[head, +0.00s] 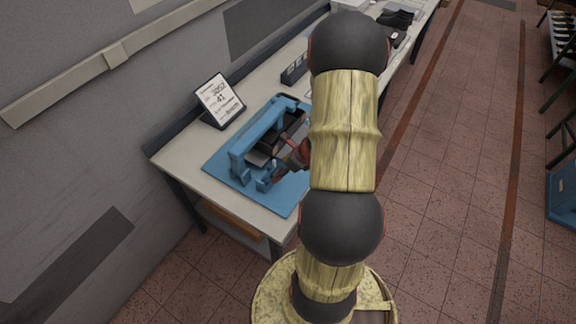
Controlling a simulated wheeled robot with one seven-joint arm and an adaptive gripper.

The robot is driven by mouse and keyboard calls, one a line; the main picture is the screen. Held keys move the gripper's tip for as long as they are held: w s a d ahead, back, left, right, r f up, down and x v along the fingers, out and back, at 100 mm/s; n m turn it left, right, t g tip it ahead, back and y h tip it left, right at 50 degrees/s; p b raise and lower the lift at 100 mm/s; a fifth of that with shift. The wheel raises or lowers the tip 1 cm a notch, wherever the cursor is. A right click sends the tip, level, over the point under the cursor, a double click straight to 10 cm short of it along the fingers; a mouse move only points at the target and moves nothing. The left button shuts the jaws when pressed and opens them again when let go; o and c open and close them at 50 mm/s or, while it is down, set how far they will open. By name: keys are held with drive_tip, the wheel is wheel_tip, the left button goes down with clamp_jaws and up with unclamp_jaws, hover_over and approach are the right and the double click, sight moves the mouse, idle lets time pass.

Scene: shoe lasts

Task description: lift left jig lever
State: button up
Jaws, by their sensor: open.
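The blue jig (240,158) stands on a blue mat (228,186) near the front end of the workbench. It has a blue bar along its wall side and a dark part in its middle. My gripper (280,173), dark with red parts, is low at the right side of the jig, close to its front end. My arm hides part of the gripper and the right part of the mat. I cannot clearly pick out the left lever or tell whether the gripper touches it. I see nothing held in the gripper.
A framed sign (219,99) stands on the workbench (177,158) beside the wall. A dark box (294,72) and black shoe-like items (397,18) lie farther back. The tiled floor (440,200) right of my arm is open, with a blue crate (563,193) at the far right.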

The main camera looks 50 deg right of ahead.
drive_tip(key=v, duration=0.6)
drive_tip(key=shift+r, duration=0.15)
idle(0.4)
drive_tip(key=s+a+r+n+b, duration=0.1)
drive_tip(key=a+r+n+b, duration=0.3)
drive_tip(key=a+n, duration=0.7)
drive_tip(key=s+a+r+n+b, duration=0.2)
drive_tip(key=a+r+n+b, duration=0.2)
drive_tip(key=a+n, duration=0.6)
drive_tip(key=s+a+r+n+b, duration=0.2)
drive_tip(key=a+r+n+b, duration=0.3)
drive_tip(key=a+n+b, duration=0.3)
drive_tip(key=a+n, duration=0.3)
drive_tip(key=n, duration=0.3)
drive_tip(key=shift+s+a+h, duration=0.2)
drive_tip(key=shift+a+h, duration=0.1)
drive_tip(key=shift+r, duration=0.1)
drive_tip(key=shift+c, duration=1)
